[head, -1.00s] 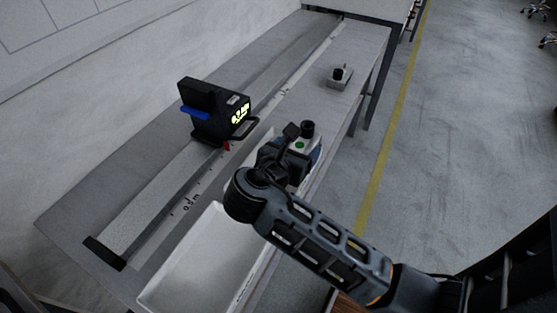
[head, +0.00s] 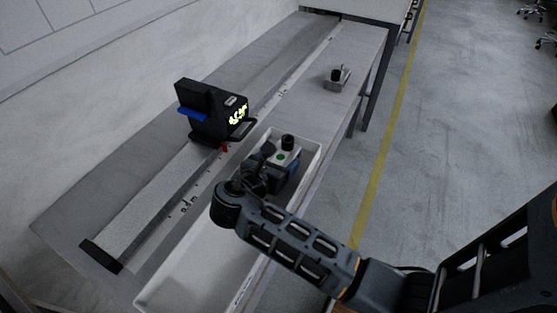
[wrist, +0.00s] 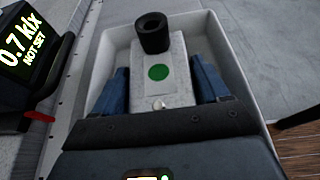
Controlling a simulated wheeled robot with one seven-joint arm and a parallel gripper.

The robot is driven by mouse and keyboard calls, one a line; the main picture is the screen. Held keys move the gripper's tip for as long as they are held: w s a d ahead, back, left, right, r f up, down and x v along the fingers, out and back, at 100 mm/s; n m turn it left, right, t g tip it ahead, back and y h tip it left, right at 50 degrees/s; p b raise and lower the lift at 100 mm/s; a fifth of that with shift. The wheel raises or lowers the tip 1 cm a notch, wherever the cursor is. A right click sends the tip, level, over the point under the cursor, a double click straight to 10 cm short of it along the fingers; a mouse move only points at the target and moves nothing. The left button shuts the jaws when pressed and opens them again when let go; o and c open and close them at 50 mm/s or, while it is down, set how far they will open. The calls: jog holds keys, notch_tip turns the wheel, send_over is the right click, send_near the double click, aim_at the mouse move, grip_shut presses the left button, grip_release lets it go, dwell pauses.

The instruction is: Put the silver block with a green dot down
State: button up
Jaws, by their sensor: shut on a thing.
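The silver block (head: 290,157) has a green dot on its top and a black round knob at its far end. It also shows in the wrist view (wrist: 179,92). My gripper (head: 275,168) is shut on it, with a blue-padded finger on each side (wrist: 158,90). The block is over the far part of a long white tray (head: 177,268), within its outline. The tray's walls also show around the block in the wrist view (wrist: 239,74). I cannot tell whether the block touches the tray floor. Its near end is hidden by my gripper.
A black meter (head: 211,113) with a lit yellow display and a blue lever stands on the rail left of the tray. Another small silver block with a black knob (head: 337,78) stands farther along the bench. The near part of the tray looks empty.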

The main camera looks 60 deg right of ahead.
jog(key=o, duration=1.5)
jog(key=v, duration=1.2)
jog(key=shift+r, duration=0.1)
